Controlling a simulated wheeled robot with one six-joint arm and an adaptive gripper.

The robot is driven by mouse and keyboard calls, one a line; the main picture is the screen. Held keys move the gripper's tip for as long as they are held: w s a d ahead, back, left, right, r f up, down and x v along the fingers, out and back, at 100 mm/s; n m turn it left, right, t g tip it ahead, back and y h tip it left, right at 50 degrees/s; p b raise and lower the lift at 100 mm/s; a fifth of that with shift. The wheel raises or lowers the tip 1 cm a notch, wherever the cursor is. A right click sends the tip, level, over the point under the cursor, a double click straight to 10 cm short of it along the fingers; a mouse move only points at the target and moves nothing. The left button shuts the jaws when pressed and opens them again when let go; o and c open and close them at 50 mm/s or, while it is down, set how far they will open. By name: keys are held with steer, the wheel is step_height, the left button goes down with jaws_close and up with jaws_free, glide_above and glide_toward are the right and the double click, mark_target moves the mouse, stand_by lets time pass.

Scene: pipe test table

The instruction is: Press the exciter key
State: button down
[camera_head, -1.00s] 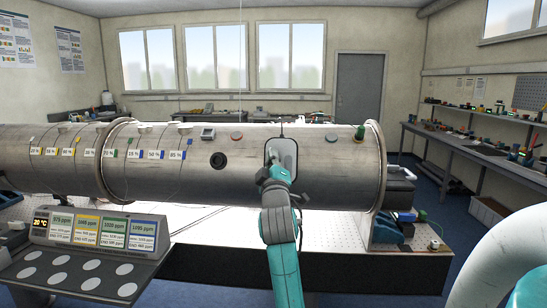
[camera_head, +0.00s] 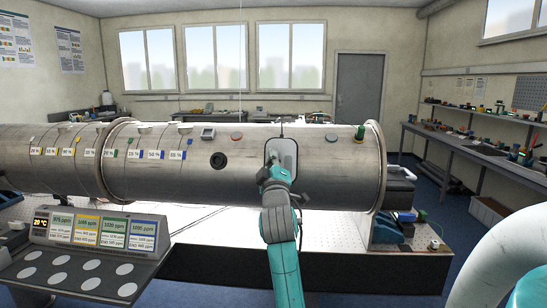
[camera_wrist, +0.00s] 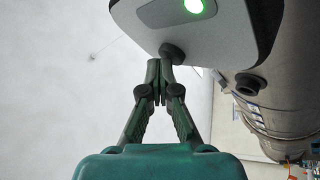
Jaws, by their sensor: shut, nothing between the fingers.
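The exciter box is a grey rounded housing (camera_head: 290,150) on the front of the large steel pipe (camera_head: 330,180). In the wrist view, the housing (camera_wrist: 225,35) fills the top and carries a lit green lamp (camera_wrist: 194,6). A dark round knob (camera_wrist: 173,50), which looks like the key, sticks out from its near edge. My gripper (camera_wrist: 159,72) is shut and empty, with its fingertips just beside the knob. I cannot tell whether they touch it. In the head view, my gripper (camera_head: 273,164) is in front of the housing and covers its lower part.
A dark round port (camera_head: 218,161) is on the pipe, left of the housing. A panel with ppm displays (camera_head: 100,230) and several pale discs stands at the lower left. Side benches (camera_head: 480,150) line the right wall.

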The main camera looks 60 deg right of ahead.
steer(key=shift+a, duration=0.15)
steer(key=shift+s+a+r, duration=0.25)
steer(key=shift+s+a, duration=0.05)
steer(key=shift+a, duration=0.2)
steer(key=a, duration=0.1)
steer(key=s+a+r, duration=0.1)
steer(key=a, duration=0.1)
steer(key=a+r, duration=0.1)
steer(key=shift+s+a, duration=0.15)
steer(key=shift+s, duration=0.25)
stand_by(0.9)
